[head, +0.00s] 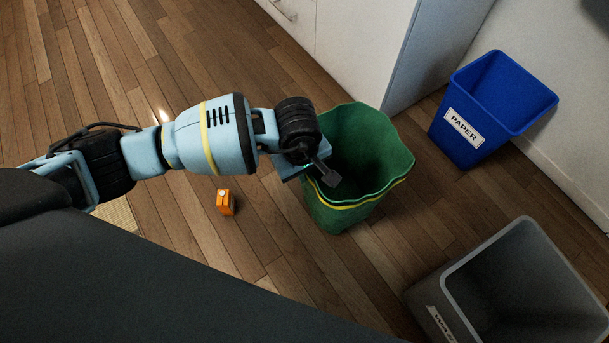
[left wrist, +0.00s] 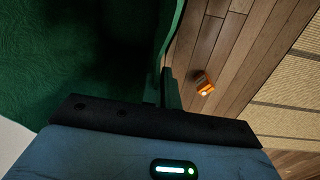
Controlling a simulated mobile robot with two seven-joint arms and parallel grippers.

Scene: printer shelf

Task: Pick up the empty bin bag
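The green bin bag (head: 342,215), with a yellow band below its wavy rim, stands upright with its mouth open; I see nothing inside, though its bottom is dark. My left gripper (head: 326,172) is at the bag's left rim, tilted down, with a finger showing over the mouth. In the left wrist view the green bag (left wrist: 70,50) fills the left side. There the left gripper's fingers (left wrist: 162,92) are close together, with the bag's edge between them. I cannot tell whether the bag's base is off the floor. My right gripper is not in view.
A blue PAPER bin (head: 463,127) stands to the right by the wall. A grey bin (head: 437,310) stands at the lower right. A small orange carton (head: 226,202) is on the wooden floor left of the bag. A white cabinet (head: 350,45) rises behind the bag.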

